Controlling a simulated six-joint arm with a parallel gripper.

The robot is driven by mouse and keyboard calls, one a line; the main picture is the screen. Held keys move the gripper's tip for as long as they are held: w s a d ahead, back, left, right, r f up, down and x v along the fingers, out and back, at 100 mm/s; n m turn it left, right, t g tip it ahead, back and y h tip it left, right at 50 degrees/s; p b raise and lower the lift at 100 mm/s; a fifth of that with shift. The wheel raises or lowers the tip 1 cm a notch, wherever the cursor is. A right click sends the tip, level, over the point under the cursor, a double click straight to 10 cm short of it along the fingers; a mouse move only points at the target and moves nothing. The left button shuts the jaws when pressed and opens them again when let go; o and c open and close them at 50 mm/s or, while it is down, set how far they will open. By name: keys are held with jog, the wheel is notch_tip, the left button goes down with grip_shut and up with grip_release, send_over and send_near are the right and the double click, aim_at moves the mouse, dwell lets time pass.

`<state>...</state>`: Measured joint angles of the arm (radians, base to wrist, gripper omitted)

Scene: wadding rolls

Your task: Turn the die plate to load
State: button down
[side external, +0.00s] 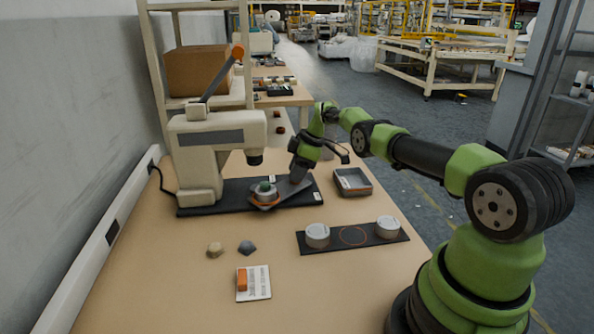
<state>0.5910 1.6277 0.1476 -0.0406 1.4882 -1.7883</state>
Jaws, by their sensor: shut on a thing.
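The die plate (263,204) is a grey plate with an orange edge, low on the black base (230,206) of a cream press (198,150). A round metal piece with a green top (265,189) sits on it, in front of and below the press head. A grey arm of the plate reaches right toward my gripper (298,181). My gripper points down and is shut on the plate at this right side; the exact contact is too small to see. White tags lie on the base at its right end and behind the plate; their text is unreadable.
A grey tray (352,182) stands just right of the base. A black strip (352,238) holds two white rolls (317,235) (388,228) with an empty orange ring between them. Two small lumps (215,249) (247,247) and a card (259,283) with an orange block lie in front. The front table is mostly clear.

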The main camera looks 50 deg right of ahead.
jog(key=shift+s, duration=0.1)
jog(key=c, duration=0.8)
grip_release()
notch_tip(320, 180, up, 10)
jog(key=shift+r, duration=0.1)
